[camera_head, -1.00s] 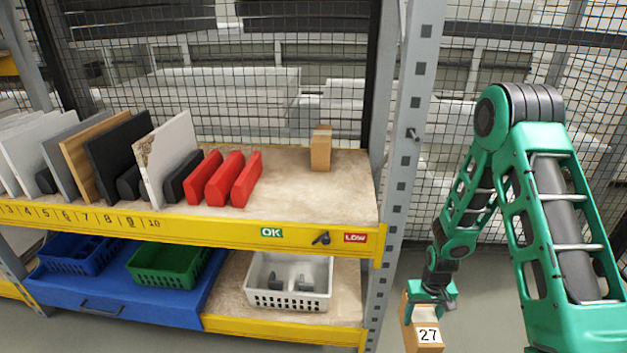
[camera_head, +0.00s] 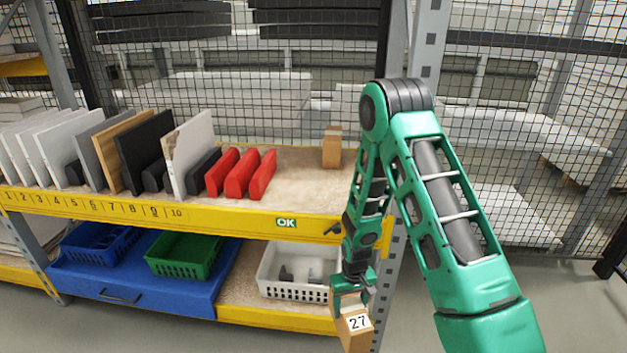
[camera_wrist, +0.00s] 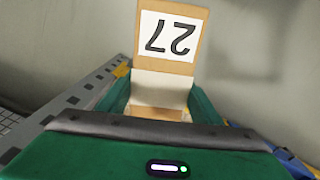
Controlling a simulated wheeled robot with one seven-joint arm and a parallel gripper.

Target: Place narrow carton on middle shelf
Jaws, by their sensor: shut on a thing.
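My gripper (camera_head: 352,289) is shut on a narrow brown carton (camera_head: 351,331) with a white label reading 27. The carton hangs in front of the rack's right end, below the level of the middle shelf. In the wrist view the carton (camera_wrist: 167,35) sits between the green fingers, its label upside down. The middle shelf (camera_head: 300,190) has a beige board and a yellow front edge with an OK label. A small brown carton (camera_head: 332,147) stands at its back right. My arm hides the shelf's right end.
Upright panels (camera_head: 110,155) and several red blocks (camera_head: 240,172) fill the left and centre of the middle shelf. Bare board lies right of the red blocks. Below are blue (camera_head: 100,245), green (camera_head: 185,255) and white (camera_head: 290,290) bins. A grey post (camera_head: 425,50) stands at the right end.

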